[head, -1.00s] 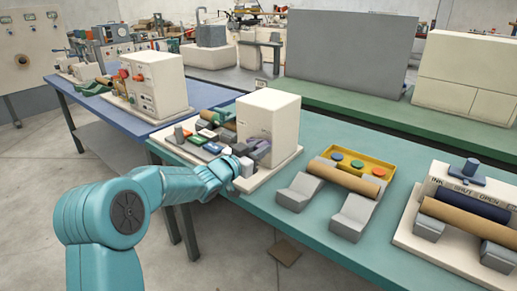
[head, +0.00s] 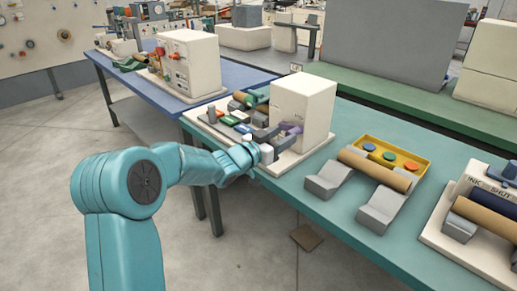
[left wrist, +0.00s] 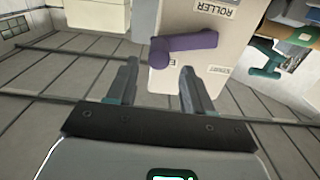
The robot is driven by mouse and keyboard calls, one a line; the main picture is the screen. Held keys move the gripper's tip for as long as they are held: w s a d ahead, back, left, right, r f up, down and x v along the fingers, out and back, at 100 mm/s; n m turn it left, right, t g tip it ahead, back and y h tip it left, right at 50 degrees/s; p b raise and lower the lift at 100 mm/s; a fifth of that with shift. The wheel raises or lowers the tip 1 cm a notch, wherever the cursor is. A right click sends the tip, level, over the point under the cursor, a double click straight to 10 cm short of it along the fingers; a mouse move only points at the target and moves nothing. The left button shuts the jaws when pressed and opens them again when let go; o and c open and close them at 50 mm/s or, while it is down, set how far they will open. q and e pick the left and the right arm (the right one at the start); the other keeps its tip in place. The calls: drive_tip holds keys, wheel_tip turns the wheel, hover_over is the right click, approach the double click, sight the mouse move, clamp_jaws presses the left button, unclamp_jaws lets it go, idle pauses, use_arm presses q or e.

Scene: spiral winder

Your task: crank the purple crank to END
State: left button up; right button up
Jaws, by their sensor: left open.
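The purple crank (left wrist: 183,46) sits on a pale face of the winder in the left wrist view, its arm lying mostly sideways with a knob at its left end. In the head view a bit of the purple crank (head: 292,128) shows at the front of the cream winder housing (head: 305,108). My left gripper (left wrist: 158,78) is open and empty, its two fingers pointing towards the crank's knob end, apart from it in the picture. In the head view my left gripper (head: 262,150) is at the front edge of the winder's base. My right gripper is not in view.
A label reading ROLLER (left wrist: 213,7) and a smaller label (left wrist: 217,70) appear upside down near the crank. Grey blocks with a brown roller (head: 375,170) and a yellow tray (head: 390,155) stand to the right on the teal table.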

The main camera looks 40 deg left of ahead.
use_arm(q)
drive_tip(key=s, duration=1.2)
drive_tip(key=shift+s+a, duration=0.35)
drive_tip(key=shift+a, duration=0.1)
